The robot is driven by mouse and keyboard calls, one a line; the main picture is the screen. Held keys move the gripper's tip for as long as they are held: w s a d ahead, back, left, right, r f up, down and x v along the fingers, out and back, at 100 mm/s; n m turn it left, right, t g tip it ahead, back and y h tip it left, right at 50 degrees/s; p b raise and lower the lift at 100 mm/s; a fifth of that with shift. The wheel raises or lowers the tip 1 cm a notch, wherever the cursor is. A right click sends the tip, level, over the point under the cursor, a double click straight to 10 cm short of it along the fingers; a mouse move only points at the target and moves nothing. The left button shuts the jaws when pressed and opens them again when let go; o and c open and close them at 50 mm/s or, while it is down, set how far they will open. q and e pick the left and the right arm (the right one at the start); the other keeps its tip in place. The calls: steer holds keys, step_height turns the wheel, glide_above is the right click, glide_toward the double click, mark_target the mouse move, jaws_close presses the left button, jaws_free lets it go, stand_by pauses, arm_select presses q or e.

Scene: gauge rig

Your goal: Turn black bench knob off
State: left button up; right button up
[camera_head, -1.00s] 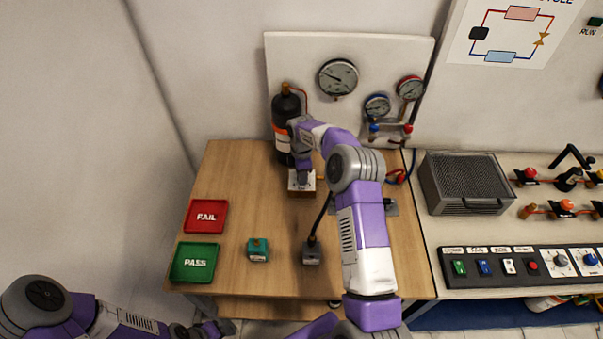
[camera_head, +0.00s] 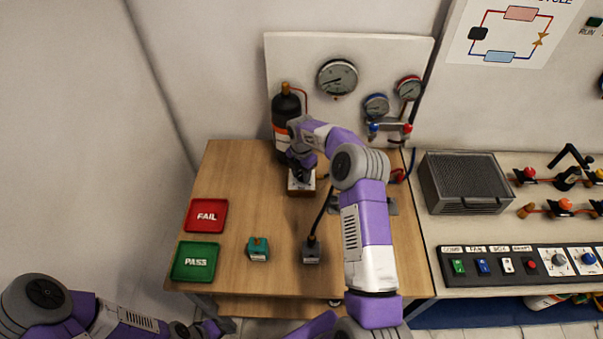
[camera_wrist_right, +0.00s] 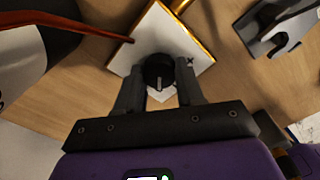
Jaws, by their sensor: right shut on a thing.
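The black bench knob (camera_wrist_right: 158,70) sits on a white square plate (camera_wrist_right: 150,35) in the right wrist view, its pale pointer mark toward the bottom of that picture. My right gripper (camera_wrist_right: 160,88) has one finger on each side of the knob and is shut on it. In the head view the plate tops a small wooden block (camera_head: 301,191) on the bench, and my right gripper (camera_head: 302,174) comes down over it, hiding the knob. My left gripper (camera_head: 212,331) is low at the left, away from the knob; its fingers are too small to read.
A black gas bottle (camera_head: 287,107) stands behind the block. A large gauge (camera_head: 338,77) hangs on the white back panel. The red FAIL tray (camera_head: 206,229), green PASS tray (camera_head: 195,278) and a teal block (camera_head: 258,249) lie nearer the front. The bench's left side is otherwise clear.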

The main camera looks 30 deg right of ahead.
mark_target(301, 175)
stand_by(0.5)
steer(key=o, duration=1)
steer(key=shift+o, duration=0.2)
steer(key=shift+r, duration=3.85)
